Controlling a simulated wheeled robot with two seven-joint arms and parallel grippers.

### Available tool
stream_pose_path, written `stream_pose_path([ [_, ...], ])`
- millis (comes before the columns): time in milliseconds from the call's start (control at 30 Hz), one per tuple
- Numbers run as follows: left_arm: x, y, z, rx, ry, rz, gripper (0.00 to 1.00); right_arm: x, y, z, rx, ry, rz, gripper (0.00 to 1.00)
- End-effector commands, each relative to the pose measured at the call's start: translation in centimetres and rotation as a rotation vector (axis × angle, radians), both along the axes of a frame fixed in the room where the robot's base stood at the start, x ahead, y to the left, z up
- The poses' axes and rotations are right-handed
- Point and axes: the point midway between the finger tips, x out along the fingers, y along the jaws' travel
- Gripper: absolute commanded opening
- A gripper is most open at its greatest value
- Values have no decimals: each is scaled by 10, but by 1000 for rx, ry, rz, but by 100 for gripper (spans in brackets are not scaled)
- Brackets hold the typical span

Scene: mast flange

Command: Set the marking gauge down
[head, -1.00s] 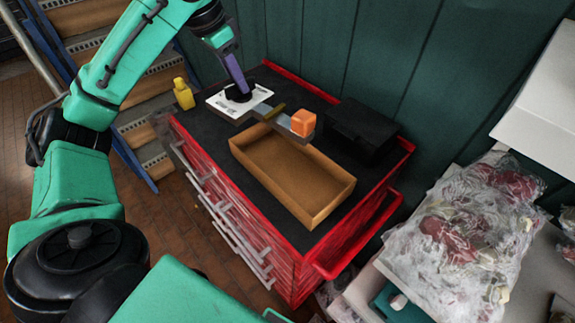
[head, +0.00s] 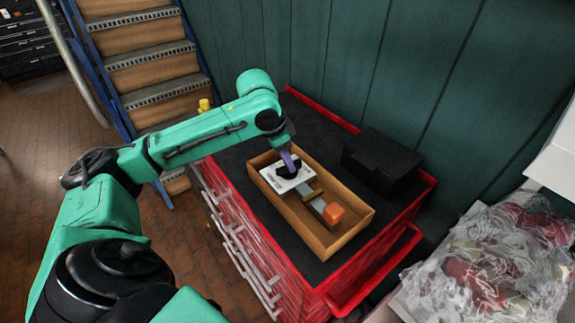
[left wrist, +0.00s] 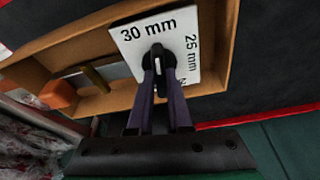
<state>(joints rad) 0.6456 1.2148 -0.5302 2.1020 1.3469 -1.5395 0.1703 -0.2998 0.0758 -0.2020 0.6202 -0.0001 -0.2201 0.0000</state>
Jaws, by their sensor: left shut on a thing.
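The marking gauge shows as a white plate (head: 279,183) with a black knob, a grey bar, a brass-coloured piece and an orange block (head: 333,213) at the far end. My left gripper (head: 289,167) is shut on the black knob and points down at it. In the head view the gauge lies within the walls of the open brown tray (head: 350,236), lengthwise. The left wrist view shows the plate (left wrist: 133,48), marked 30 mm and 25 mm, under the fingers (left wrist: 160,72). I cannot tell whether the gauge touches the tray floor. My right gripper is out of view.
The tray stands on the black top of a red drawer cabinet (head: 318,272). A black box (head: 382,160) is behind it on the right, near the green wall. A yellow object (head: 205,105) is past my arm. Plastic-wrapped goods (head: 500,265) lie at the right.

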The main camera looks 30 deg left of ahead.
Motion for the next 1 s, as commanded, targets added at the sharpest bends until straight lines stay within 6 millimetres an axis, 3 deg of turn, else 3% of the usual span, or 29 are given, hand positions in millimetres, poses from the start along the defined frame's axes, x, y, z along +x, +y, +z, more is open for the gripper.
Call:
stream_pose_path([
  [100,0,1,-15,1,-2,1,0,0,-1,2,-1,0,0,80],
  [400,0,0,-18,0,-2,0,0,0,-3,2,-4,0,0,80],
  [433,0,0,-18,0,0,0,28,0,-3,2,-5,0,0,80],
  [500,0,0,-18,1,0,0,47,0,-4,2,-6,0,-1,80],
  [833,0,1,-15,1,-3,1,47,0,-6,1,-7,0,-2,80],
  [1000,-7,6,13,2,-7,2,47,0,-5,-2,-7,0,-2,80],
])
